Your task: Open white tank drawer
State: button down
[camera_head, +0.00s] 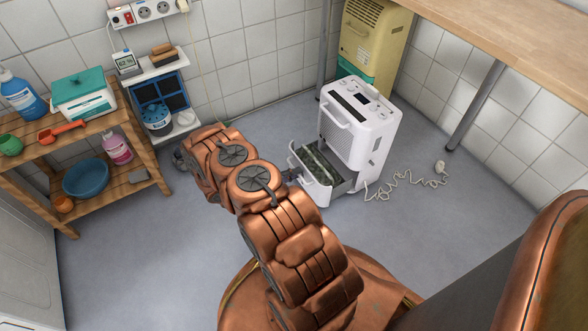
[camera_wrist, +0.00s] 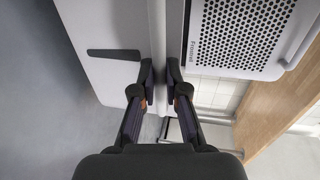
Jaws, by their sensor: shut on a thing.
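The white dehumidifier (camera_head: 362,125) stands on the floor at the back in the head view. Its white tank drawer (camera_head: 317,191) is slid out at the front left, with the dark tank inside showing. The wrist view shows the dehumidifier's grilled body (camera_wrist: 240,30) at the right. The drawer's white wall (camera_wrist: 95,25), with a dark slot, is at the left. My gripper (camera_wrist: 164,82) is shut on the drawer's narrow white edge between its fingertips. In the head view it is mostly hidden behind my copper arm, beside the drawer front.
A wooden shelf (camera_head: 108,190) with bottles and a blue basin stands at the left. A yellow-green unit (camera_head: 372,38) is behind the dehumidifier. A white cord (camera_head: 405,181) lies to its right, under a wooden worktop (camera_head: 520,40). Floor at the lower left is clear.

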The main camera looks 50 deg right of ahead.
jog(key=shift+w+a, duration=0.2)
jog(key=c, duration=1.2)
grip_release()
jog(key=shift+s, duration=0.1)
jog(key=v, duration=1.2)
